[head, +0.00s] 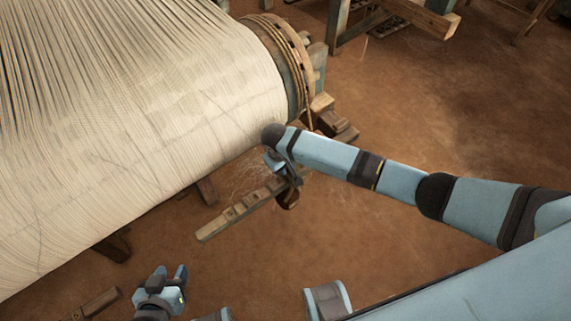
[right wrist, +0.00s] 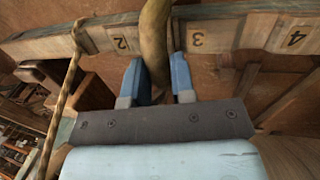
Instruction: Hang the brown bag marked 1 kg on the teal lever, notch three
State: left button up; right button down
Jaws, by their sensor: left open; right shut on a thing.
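My right gripper (head: 283,180) is shut on a brown bag (head: 289,199), which shows just below the fingers over the lever. In the right wrist view the bag's brown neck or loop (right wrist: 155,40) rises between the two blue fingers; no weight mark is readable. The notched lever (head: 212,230) runs under the gripper, worn wood with little teal visible. Its face carries the numbers 2 (right wrist: 121,43), 3 (right wrist: 196,40) and 4 (right wrist: 295,38). The held bag appears between 2 and 3, nearer 3; I cannot tell if it touches the lever. My left gripper (head: 166,275) is open and empty.
The large warp beam (head: 150,120) with cream threads fills the left, its wooden end flange beside the right gripper. A rope (right wrist: 62,95) crosses the lever left of number 2. Another wooden bar (head: 98,303) lies at lower left. The earthen floor (head: 430,90) at right is mostly clear.

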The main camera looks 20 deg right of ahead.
jog(key=shift+f+p, duration=0.15)
jog(key=shift+p, duration=0.15)
dwell(0.4)
jog(key=c, duration=0.9)
grip_release()
jog(key=shift+o, duration=0.2)
jog(key=shift+s+f, duration=0.1)
jog(key=shift+f, duration=0.05)
